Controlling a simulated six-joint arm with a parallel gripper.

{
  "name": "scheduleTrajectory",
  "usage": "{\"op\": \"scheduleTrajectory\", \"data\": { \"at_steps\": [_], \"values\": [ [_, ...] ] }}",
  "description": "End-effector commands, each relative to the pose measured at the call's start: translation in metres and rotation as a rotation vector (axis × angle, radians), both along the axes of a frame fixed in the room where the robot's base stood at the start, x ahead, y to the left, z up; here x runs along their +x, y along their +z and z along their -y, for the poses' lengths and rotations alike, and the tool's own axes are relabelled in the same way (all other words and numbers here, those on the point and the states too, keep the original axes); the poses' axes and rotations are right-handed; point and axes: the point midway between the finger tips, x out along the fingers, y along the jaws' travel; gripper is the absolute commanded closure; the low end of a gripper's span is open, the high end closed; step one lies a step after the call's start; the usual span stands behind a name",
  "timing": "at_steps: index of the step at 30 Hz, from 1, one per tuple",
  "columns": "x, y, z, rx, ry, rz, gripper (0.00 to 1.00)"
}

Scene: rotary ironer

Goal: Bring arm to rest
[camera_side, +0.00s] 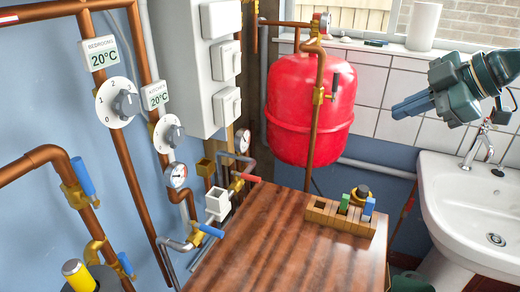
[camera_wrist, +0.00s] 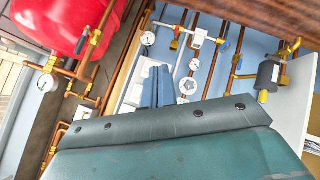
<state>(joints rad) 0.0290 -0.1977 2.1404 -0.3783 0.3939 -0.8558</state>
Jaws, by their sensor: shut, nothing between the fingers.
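My gripper (camera_side: 396,111) is dark green with blue fingers. It hangs in the air at the upper right of the side view, in front of the white tiles and above and left of the sink. The fingers point left and slightly down, and they are shut and empty. In the wrist view the blue fingers (camera_wrist: 158,72) stand close together past the green gripper body, with the pipework and wall behind them. My gripper touches nothing in view.
A red tank (camera_side: 310,110) hangs behind the wooden table (camera_side: 270,250). A slotted wooden block (camera_side: 325,218) on the table holds a green and a blue piece. A white sink (camera_side: 450,200) stands at right. Copper pipes, valves and dials (camera_side: 115,102) line the left wall. The table's front is clear.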

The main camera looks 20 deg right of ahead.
Motion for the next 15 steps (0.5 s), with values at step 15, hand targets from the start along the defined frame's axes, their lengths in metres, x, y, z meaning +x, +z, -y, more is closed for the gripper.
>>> {"op": "scheduleTrajectory", "data": {
  "at_steps": [15],
  "values": [
    [-0.149,-0.036,0.058,0.223,-0.654,-0.324,1.00]
  ]
}}
